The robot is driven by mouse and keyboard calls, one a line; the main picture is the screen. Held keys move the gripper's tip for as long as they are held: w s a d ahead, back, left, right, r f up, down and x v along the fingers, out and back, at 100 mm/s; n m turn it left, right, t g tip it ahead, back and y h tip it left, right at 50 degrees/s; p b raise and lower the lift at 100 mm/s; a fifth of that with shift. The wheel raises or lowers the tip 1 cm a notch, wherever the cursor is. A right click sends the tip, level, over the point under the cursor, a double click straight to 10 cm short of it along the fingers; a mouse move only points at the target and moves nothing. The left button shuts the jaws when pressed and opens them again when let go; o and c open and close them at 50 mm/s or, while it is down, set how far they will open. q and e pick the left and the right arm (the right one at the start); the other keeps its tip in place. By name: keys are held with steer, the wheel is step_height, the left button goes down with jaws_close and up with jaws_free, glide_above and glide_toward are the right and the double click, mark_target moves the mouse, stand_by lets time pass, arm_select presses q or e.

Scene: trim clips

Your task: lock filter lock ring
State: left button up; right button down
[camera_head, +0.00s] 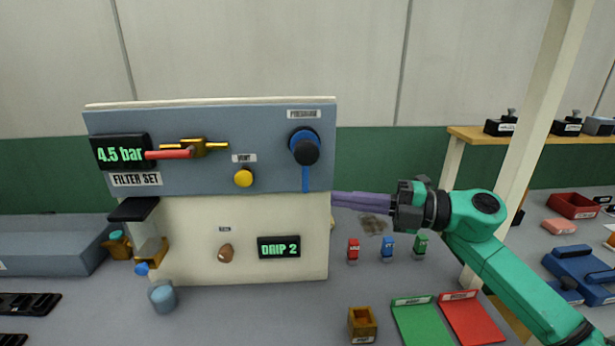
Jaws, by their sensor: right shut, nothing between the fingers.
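A filter set panel (270,155) stands on the bench. At its lower left is a filter unit with a dark head (133,210) and a clear bowl (148,238) in brass-coloured fittings. I cannot pick out a lock ring clearly, nor tell whether it is locked. My right gripper (335,199) comes in from the right with its purple fingers together and empty. Its tips are at the panel's right edge in the picture, well right of the filter. I cannot tell whether they touch the panel. My left gripper is not in view.
A blue cup (162,296) stands in front. Small clips, a brown box (362,323) and green and red trays lie right.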

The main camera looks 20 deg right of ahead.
mark_target(305, 176)
arm_select(q)
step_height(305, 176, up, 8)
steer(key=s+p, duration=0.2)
steer(key=p, duration=0.5)
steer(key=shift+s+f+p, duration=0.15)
steer(key=shift+p, duration=0.25)
arm_select(e)
steer(key=w+a, duration=0.5)
steer(key=shift+w+r, duration=0.15)
steer(key=shift+w, duration=0.15)
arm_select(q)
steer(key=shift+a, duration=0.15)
